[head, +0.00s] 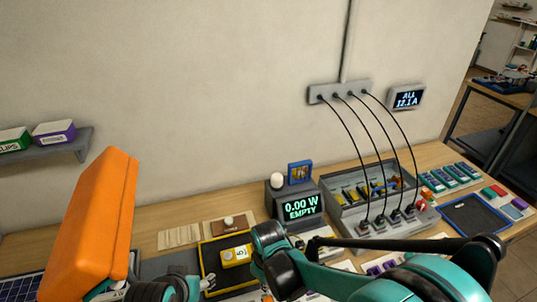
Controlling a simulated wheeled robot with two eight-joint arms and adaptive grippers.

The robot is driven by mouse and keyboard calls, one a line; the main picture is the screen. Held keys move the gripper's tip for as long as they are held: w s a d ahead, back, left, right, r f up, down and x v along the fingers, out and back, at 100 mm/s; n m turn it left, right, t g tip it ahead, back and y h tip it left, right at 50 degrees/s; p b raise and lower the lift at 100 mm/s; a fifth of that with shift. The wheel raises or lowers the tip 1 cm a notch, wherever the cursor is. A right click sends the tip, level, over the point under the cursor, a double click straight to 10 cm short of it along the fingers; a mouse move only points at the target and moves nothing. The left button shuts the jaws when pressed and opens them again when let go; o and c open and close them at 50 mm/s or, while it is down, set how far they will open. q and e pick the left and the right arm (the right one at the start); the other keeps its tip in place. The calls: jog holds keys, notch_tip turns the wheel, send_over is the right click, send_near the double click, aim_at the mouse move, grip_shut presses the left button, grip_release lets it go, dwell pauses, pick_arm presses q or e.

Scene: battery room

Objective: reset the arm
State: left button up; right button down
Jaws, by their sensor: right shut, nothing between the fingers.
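My right arm (345,258), teal with black joints, comes in from the lower right and reaches across the front of the bench to the left. My right gripper (207,284) shows small at the bottom, left of centre, beside the black tray with a yellow rim (206,258). It is shut with nothing between its fingers. Part of this arm is below the picture edge. I cannot make out my left gripper. A large orange block shape (95,220) rises close to the camera at the left; I cannot tell whether it is part of me.
A meter (302,207) reading "0.00 W EMPTY" stands on the bench. A yellow block (237,255) lies in the yellow-rimmed tray. Right of the meter, a grey case (333,213) has several black cables running up to a wall strip (339,91). A blue-rimmed tray (508,220) is at the right.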

jog(key=s+d+r+m+t+b, duration=0.2)
jog(key=d+m+t+b, duration=0.1)
jog(key=d, duration=0.6)
jog(key=s+d+r+m+t+b, duration=0.2)
jog(key=d+m+b, duration=0.4)
jog(key=d, duration=0.3)
jog(key=shift+s+r+m+t+b, duration=0.3)
jog(key=shift+s+t, duration=0.3)
jog(key=shift+t, duration=0.5)
